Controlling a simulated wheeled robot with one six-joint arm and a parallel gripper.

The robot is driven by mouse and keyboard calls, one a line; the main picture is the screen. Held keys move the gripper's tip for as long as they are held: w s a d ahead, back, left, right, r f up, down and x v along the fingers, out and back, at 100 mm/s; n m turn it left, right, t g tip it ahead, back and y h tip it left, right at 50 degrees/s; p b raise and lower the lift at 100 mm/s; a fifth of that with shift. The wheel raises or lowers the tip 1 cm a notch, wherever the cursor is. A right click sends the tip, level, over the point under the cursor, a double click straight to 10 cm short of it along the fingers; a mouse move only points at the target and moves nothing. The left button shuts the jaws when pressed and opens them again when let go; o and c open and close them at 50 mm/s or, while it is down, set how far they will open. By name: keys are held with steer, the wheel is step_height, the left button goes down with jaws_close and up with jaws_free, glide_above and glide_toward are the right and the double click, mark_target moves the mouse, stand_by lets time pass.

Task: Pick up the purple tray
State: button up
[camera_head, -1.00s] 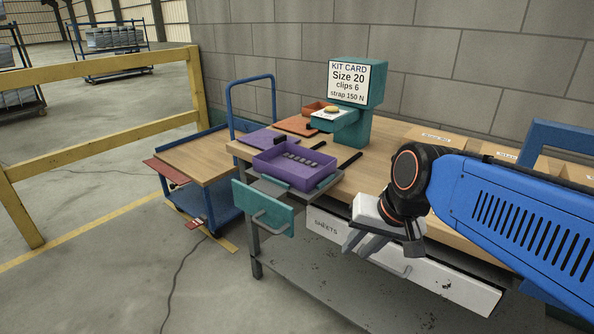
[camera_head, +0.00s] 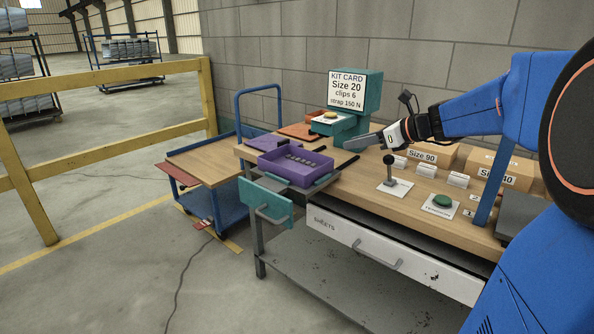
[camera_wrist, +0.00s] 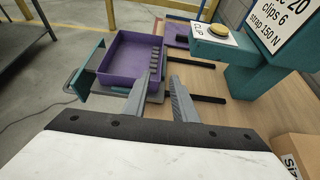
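The purple tray (camera_head: 294,164) sits on a grey holder with a teal front panel (camera_head: 266,205) at the front left of the bench. Several dark clips lie in a row inside it. In the wrist view the tray (camera_wrist: 115,82) is ahead and left of my gripper (camera_wrist: 162,80). My gripper (camera_head: 360,142) is raised to the right of the tray, its fingers pointing toward the tray side. The two fingers are apart with nothing between them. The left finger overlaps the tray's right edge in the wrist view, but they look apart in the head view.
A teal kit-card stand (camera_head: 360,122) with a yellow button rises behind the tray. A lever (camera_head: 390,172), a green button (camera_head: 442,201) and cardboard boxes (camera_head: 424,156) occupy the bench's right. A blue cart (camera_head: 205,160) stands left of the bench.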

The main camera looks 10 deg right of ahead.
glide_toward(295, 164)
steer(key=w, duration=0.4)
steer(key=w+d, duration=0.1)
steer(key=w, duration=0.1)
steer(key=shift+w, duration=0.3)
jaws_close()
